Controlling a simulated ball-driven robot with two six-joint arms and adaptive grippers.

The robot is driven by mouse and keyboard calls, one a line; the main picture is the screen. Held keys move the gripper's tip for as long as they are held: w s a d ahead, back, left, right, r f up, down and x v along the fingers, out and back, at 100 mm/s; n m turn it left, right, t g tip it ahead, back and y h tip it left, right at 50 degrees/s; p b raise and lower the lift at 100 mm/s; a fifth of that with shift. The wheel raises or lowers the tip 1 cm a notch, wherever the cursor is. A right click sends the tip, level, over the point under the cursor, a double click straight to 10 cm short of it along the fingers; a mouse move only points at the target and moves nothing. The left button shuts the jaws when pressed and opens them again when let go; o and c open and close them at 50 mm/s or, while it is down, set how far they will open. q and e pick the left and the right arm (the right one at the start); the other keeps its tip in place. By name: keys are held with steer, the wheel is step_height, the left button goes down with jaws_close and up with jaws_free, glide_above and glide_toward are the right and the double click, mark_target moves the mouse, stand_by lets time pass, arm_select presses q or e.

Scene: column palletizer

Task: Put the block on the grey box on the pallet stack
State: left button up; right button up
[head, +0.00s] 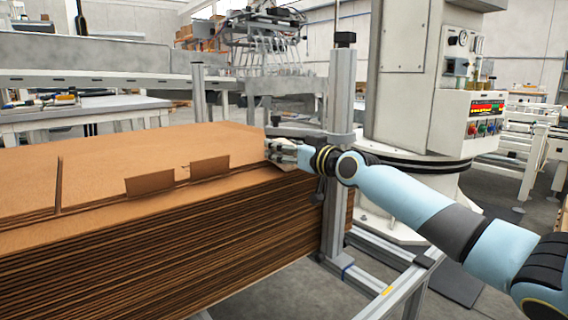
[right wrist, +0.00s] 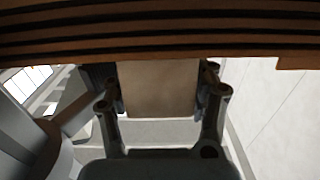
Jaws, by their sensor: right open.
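The pallet stack (head: 150,240), a tall pile of brown cardboard sheets, fills the left and middle of the head view. My right gripper (head: 280,149) is at the stack's far right top corner, beside or just over its edge. In the right wrist view my right gripper (right wrist: 160,92) is open, its fingers on either side of a tan flat-faced piece (right wrist: 160,88). I cannot tell whether this is the block or a cardboard flap, or whether the fingers touch it. I cannot make out the grey box. My left gripper is not in view.
Upright cardboard flaps (head: 150,183) stand on the stack's top. A metal post (head: 337,140) rises close behind my right gripper. A white machine column (head: 425,90) stands farther right. The dark layered stack edge (right wrist: 160,30) crosses the top of the right wrist view.

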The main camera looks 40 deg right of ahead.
steer(key=shift+w, duration=0.35)
steer(key=shift+r, duration=0.1)
steer(key=shift+c, duration=0.4)
